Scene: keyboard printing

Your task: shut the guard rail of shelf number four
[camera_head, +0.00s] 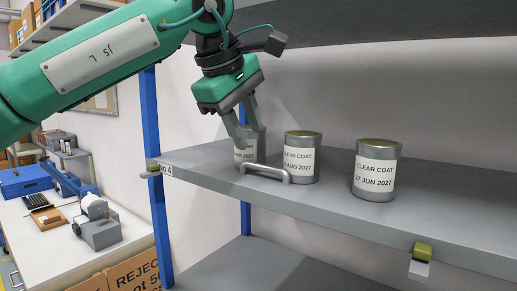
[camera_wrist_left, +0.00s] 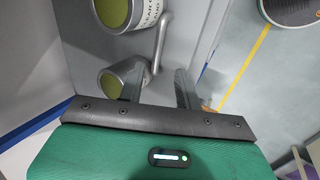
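Shelf number four (camera_head: 330,205) is a grey board with a small "NO 4" label at its left front corner (camera_head: 160,171). A bent grey bar like a handle (camera_head: 265,172) is at its front edge, left of the middle; it also shows in the left wrist view (camera_wrist_left: 160,42). I cannot tell the guard rail's position for sure. My left gripper (camera_head: 243,132) is open, fingers pointing down, at the leftmost can (camera_head: 244,150) and near the bar. My right gripper is not in view.
Two more clear coat cans stand on the shelf, one in the middle (camera_head: 301,158) and one at right (camera_head: 376,170). An olive-topped clip (camera_head: 422,252) is on the front edge at right. A blue post (camera_head: 157,190) stands left. A white bench (camera_head: 35,235) is beyond it.

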